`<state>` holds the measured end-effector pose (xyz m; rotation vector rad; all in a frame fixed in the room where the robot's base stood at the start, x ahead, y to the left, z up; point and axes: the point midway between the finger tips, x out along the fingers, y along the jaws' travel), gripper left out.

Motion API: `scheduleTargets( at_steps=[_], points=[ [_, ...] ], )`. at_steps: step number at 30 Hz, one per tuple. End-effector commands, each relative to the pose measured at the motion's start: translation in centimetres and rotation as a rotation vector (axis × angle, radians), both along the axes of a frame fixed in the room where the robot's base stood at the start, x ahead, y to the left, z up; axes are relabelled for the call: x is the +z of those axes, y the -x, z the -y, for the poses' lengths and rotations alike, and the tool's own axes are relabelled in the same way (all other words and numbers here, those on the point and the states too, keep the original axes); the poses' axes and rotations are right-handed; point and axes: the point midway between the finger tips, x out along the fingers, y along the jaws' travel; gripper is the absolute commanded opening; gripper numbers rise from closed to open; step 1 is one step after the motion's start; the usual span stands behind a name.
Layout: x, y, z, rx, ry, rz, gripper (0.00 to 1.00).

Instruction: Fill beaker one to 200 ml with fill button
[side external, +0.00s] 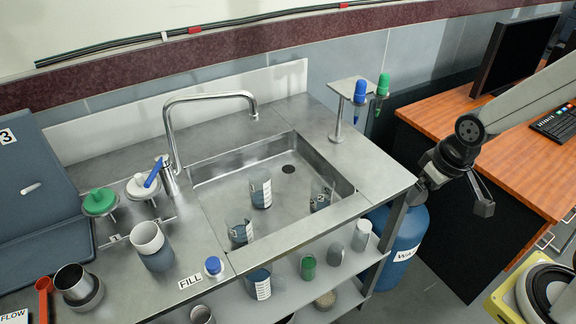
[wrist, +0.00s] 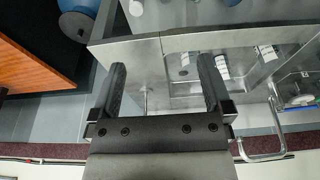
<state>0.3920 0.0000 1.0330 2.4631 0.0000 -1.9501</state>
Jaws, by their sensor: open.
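Three clear beakers with white scale marks stand in the steel sink: one in the middle (side external: 260,190), one at the front left (side external: 240,234) and one at the right (side external: 321,196). Their numbers are too small to read surely, so I cannot tell which is beaker one. The blue fill button (side external: 213,266) sits on the counter left of the sink, beside the FILL label (side external: 190,281). My gripper (side external: 484,200) is open and empty, right of the sink bench and apart from the beakers. In the wrist view its two fingers (wrist: 160,78) are spread with nothing between them.
The tap (side external: 212,97) arches over the sink's back left. A stand with blue and green bottles (side external: 352,90) is at the back right corner. Several vessels stand on the lower shelf (side external: 325,278). A wooden desk (side external: 455,110) is at the right.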

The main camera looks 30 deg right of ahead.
Motion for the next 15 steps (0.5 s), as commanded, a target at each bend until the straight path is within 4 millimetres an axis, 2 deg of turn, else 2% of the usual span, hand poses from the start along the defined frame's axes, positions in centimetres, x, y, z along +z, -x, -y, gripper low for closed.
scheduleTargets(
  at_steps=[1,9,10,15],
  points=[
    [0.00,0.00,0.00,0.000,0.000,0.000,0.94],
    [0.00,0.00,0.00,0.000,0.000,0.000,0.08],
    [0.00,0.00,0.00,0.000,0.000,0.000,0.00],
    [0.00,0.00,0.00,0.000,0.000,0.000,0.00]
  ],
)
